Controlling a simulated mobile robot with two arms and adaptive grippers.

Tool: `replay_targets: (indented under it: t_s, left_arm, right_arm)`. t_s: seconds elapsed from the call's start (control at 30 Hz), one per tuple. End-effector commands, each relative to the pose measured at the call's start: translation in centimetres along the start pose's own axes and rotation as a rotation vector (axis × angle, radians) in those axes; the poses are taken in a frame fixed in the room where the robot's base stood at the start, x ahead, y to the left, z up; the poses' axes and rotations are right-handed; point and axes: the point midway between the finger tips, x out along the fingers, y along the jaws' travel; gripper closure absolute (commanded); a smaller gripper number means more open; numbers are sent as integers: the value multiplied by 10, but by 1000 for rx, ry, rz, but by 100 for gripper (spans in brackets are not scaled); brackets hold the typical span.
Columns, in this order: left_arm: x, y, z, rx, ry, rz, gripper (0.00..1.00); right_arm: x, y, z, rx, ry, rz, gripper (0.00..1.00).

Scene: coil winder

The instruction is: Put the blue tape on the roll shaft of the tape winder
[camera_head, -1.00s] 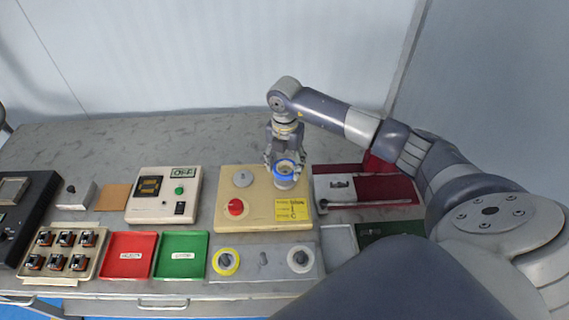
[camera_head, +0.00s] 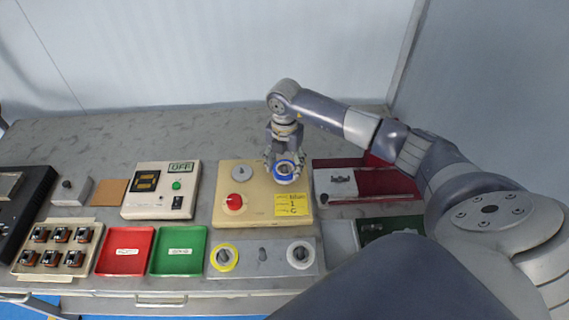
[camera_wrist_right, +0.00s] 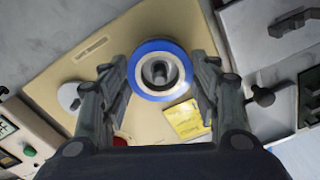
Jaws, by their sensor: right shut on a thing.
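The blue tape (camera_head: 285,172) is a ring with a blue outer rim and a pale core. My right gripper (camera_head: 284,160) is shut on it, one finger on each side, over the right part of the beige tape winder (camera_head: 262,205). The right wrist view shows the blue tape (camera_wrist_right: 160,47) between the fingers, with a grey metal shaft (camera_wrist_right: 159,72) visible inside its hole. I cannot tell whether the tape rests on the winder. The winder also carries a red knob (camera_head: 234,202), a grey disc (camera_head: 242,173) and a yellow label (camera_head: 292,205). My left gripper is out of view.
In front of the winder, a grey holder (camera_head: 262,270) bears a yellow ring (camera_head: 223,257) and a white ring (camera_head: 300,255). A white control box (camera_head: 150,206) stands left. Red (camera_head: 125,233) and green (camera_head: 193,232) trays lie front left. A dark red device (camera_head: 384,187) is at right.

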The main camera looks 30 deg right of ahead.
Motion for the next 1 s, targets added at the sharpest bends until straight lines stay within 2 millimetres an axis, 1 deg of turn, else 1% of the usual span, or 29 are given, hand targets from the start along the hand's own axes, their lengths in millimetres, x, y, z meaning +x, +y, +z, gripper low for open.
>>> replay_targets:
  t_s: [0.07,0.1,0.17,0.5,0.63,0.77,1.0]
  left_arm:
    - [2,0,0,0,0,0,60]
    - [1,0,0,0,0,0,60]
    - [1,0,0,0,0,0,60]
    - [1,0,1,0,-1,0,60]
    - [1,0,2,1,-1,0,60]
    - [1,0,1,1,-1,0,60]
    - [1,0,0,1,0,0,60]
  right_arm:
    - [3,0,0,0,0,0,67]
    - [2,0,0,0,0,0,35]
    - [2,0,0,0,0,0,21]
    - [1,0,0,0,0,0,20]
    - [-6,1,0,0,-2,3,20]
    - [-26,1,1,-1,-2,4,20]
    - [-79,1,1,0,-2,4,20]
